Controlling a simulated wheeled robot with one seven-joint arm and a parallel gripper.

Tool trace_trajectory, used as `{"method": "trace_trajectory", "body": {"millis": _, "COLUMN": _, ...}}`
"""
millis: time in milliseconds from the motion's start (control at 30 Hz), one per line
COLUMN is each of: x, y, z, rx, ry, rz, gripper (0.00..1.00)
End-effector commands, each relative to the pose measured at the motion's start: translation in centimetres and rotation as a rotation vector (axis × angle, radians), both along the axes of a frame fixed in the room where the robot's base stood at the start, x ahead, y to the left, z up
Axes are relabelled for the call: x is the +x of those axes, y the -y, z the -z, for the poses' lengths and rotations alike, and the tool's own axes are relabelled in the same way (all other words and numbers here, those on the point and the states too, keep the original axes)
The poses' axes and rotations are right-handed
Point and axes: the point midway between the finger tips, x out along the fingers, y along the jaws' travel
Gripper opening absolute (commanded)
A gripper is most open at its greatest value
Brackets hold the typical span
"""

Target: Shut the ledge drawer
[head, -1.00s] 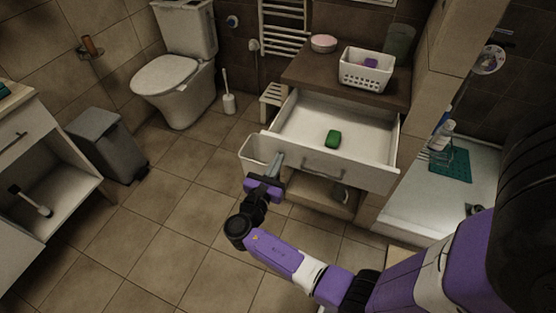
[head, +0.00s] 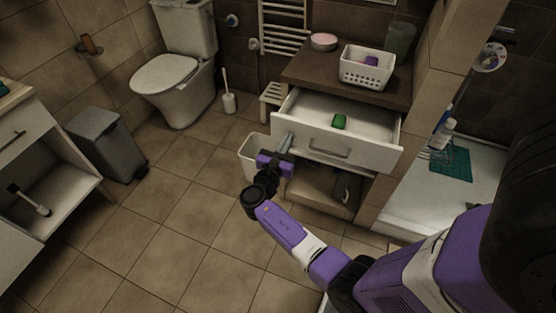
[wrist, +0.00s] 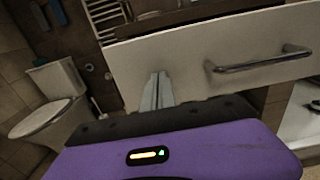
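The white ledge drawer (head: 322,137) stands part-way out under the dark ledge top, with a green object (head: 339,121) lying inside. Its bar handle (head: 327,154) is on the middle of the front and also shows in the wrist view (wrist: 258,62). My gripper (head: 286,140) is at the left part of the drawer front, left of the handle. In the wrist view its grey fingers (wrist: 157,90) are together, pointing at the front panel, and appear to touch it. Nothing is held between them.
A white basket (head: 366,72) and a pink round item (head: 323,41) are on the ledge top (head: 310,70). A pale bin (head: 252,160) stands left of the ledge. An open shelf (head: 318,192) lies below the drawer.

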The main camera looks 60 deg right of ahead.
Motion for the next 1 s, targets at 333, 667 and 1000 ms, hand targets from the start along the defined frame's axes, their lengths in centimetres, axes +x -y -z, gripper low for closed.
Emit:
{"method": "trace_trajectory", "body": {"millis": 333, "x": 0.6, "y": 9.8, "z": 0.5, "rx": -0.002, "ry": 0.003, "rz": 0.007, "gripper": 0.0}}
{"method": "trace_trajectory", "body": {"millis": 667, "x": 1.1, "y": 16.2, "z": 0.3, "rx": -0.001, "ry": 0.002, "rz": 0.004, "gripper": 0.0}}
{"method": "trace_trajectory", "body": {"millis": 1000, "x": 1.4, "y": 18.5, "z": 0.1, "rx": 0.0, "ry": 0.0, "rz": 0.0, "gripper": 0.0}}
